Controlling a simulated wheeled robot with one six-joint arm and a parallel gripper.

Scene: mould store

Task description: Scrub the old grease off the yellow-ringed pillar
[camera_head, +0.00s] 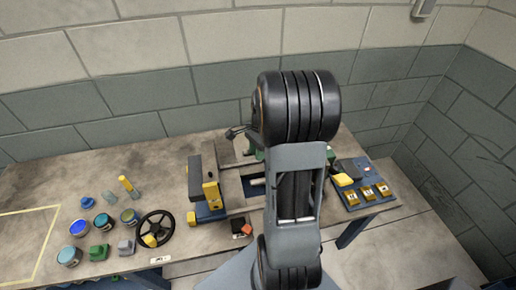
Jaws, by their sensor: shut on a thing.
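My arm stands across the middle of the head view and covers much of the bench behind it. My gripper cannot be made out, and neither can anything it holds. A frame-like metal assembly (232,186) lies on the bench, partly hidden by my arm. A dark upright block with yellow parts (211,192) stands at its left side. A small dark piece (237,132) shows just left of my arm's upper joint; I cannot tell what it is. No yellow-ringed pillar can be clearly picked out, and no grease is visible.
A blue tray with yellow blocks (366,192) is at right. A block wall closes the back.

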